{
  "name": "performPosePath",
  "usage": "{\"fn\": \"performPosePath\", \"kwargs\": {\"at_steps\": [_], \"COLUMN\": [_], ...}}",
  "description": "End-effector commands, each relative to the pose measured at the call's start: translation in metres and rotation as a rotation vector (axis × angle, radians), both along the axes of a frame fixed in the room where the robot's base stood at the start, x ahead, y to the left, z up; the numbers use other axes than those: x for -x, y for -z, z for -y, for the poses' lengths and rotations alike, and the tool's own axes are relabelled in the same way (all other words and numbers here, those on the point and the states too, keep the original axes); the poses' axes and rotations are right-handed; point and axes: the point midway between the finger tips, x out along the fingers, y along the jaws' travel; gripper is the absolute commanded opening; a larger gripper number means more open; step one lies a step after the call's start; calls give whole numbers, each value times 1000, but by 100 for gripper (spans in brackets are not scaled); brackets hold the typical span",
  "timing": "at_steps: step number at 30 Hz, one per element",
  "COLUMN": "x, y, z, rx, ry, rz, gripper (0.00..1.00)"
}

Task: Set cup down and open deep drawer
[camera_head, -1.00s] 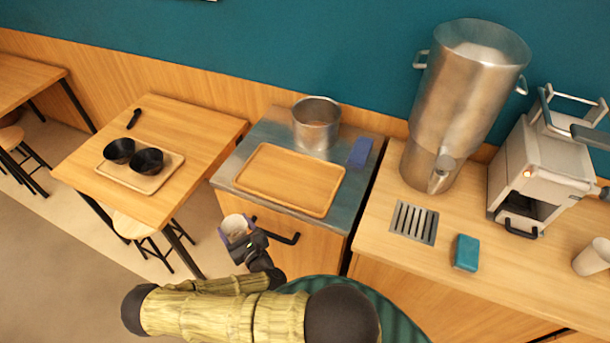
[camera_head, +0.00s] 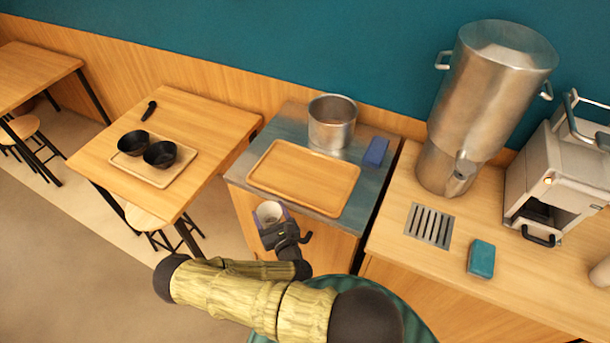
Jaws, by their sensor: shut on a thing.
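A white cup (camera_head: 270,212) is held upright between the fingers of my gripper (camera_head: 274,224), which is shut on it. Gripper and cup are in front of the wooden cabinet face (camera_head: 322,243), lower than the metal counter top (camera_head: 237,174). The dark drawer handle (camera_head: 306,237) shows just right of the gripper, and my gripper hides part of it. The drawer front looks flush with the cabinet; its edges are hard to make out.
An empty wooden tray (camera_head: 305,178) lies on the counter, with a metal pot (camera_head: 332,122) and blue block (camera_head: 376,151) behind it. Left is a table (camera_head: 205,115) with black bowls (camera_head: 159,154) on a tray. Right are a large dispenser (camera_head: 484,105) and teal sponge (camera_head: 481,258).

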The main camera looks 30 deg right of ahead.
Motion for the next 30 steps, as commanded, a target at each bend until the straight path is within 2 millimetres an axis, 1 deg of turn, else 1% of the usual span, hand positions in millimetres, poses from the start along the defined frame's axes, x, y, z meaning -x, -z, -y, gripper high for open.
{"fn": "performPosePath", "kwargs": {"at_steps": [5,8,12,17,20,24,27,30], "x": [-21,-40,-66,-90,-104,-123,-132,-137], "y": [-3,-8,-20,-36,-48,-70,-87,-101], "z": [7,14,29,48,63,89,109,125], "rx": [-7,-9,-8,-8,-9,-10,-11,-9], "ry": [74,140,233,327,387,470,524,562], "rz": [19,31,38,38,34,24,14,2], "gripper": [40,40,40,40,40,40,40,40]}}
